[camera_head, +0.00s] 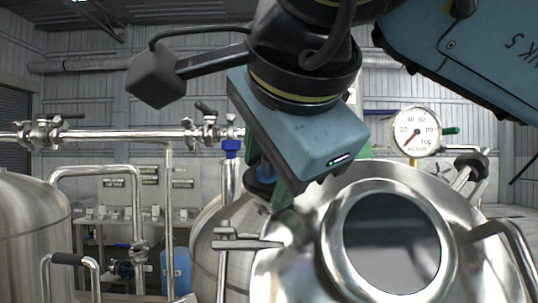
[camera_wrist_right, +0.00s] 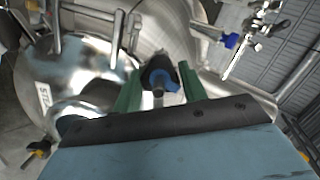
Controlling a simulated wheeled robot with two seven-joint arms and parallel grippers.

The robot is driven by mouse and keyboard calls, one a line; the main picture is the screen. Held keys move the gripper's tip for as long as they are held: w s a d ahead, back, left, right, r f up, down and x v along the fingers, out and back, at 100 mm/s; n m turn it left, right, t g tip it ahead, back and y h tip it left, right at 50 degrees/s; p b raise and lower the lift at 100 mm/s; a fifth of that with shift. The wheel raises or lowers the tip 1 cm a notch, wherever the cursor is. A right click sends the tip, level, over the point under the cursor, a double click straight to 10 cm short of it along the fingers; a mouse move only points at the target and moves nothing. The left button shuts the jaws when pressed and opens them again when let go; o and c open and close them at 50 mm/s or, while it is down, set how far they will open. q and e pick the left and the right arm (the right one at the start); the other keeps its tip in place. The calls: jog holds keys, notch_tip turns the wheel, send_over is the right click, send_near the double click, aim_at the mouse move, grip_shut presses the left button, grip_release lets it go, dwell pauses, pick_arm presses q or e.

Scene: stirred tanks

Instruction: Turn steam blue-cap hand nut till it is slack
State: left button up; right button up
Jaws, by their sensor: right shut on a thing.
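My right gripper (camera_head: 268,178) reaches down from the top, left of the round manway of the steel tank. Its green fingers are shut on a blue-cap hand nut (camera_head: 264,171), which is mostly hidden in the head view. In the right wrist view the nut (camera_wrist_right: 158,77) shows as a dark knob with blue parts between the two green fingers of my right gripper (camera_wrist_right: 160,88). I cannot tell from a label whether this is the steam nut, or how tight it is. My left gripper is not in view.
Another blue fitting (camera_head: 231,148) hangs under the steel pipe (camera_head: 120,134); it also shows in the wrist view (camera_wrist_right: 231,41). A pressure gauge (camera_head: 416,131) stands behind the tank manway (camera_head: 388,243). A bracket (camera_head: 240,241) juts out just below my right gripper.

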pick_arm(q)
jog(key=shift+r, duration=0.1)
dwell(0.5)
pick_arm(e)
jog(key=o, duration=1)
